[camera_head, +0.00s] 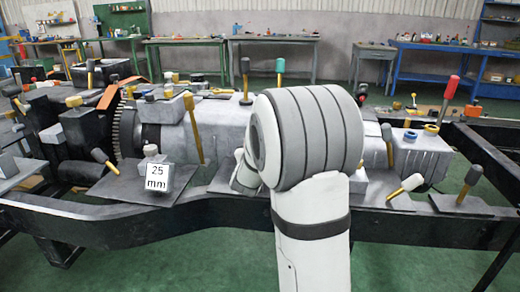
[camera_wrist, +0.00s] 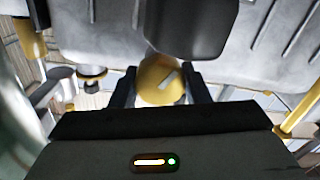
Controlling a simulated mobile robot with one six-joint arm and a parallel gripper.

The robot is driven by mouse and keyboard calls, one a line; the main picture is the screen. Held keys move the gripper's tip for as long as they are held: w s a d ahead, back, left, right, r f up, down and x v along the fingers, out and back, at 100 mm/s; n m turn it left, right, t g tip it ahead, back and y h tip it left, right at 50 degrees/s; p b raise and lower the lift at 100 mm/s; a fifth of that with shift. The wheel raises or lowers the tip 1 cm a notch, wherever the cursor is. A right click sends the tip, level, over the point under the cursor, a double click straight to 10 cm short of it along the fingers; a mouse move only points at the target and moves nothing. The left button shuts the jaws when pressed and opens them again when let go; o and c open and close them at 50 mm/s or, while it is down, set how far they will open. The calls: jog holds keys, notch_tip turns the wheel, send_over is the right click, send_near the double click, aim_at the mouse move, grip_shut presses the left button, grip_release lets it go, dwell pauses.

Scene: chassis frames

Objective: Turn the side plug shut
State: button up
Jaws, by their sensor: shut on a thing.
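The side plug (camera_wrist: 152,88) is round and yellow with a pale slanted mark on its face, in the middle of the wrist view. My gripper (camera_wrist: 161,76) has one dark finger on each side of it and is shut on it. In the head view my white and grey arm stands in front of the grey gearbox housing (camera_head: 218,125) and hides both the plug and my gripper. I cannot tell how far the plug is turned.
The black chassis frame (camera_head: 130,226) runs across the front. Yellow-handled tools (camera_head: 194,128) and a 25 mm block (camera_head: 158,178) stand left of my arm. Workbenches line the back wall; green floor is open in front.

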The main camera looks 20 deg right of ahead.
jog(key=m+b, duration=0.6)
jog(key=m, duration=0.1)
jog(key=shift+f, duration=0.25)
jog(key=shift+r+m+b, duration=0.15)
jog(key=shift+m+b, duration=1.75)
jog(key=shift+m, duration=0.4)
jog(key=shift+r, duration=0.1)
jog(key=o, duration=1)
jog(key=shift+a, duration=0.1)
jog(key=p+v, duration=0.2)
jog(key=v, duration=0.5)
jog(key=shift+s+a, duration=0.2)
jog(key=shift+s, duration=0.1)
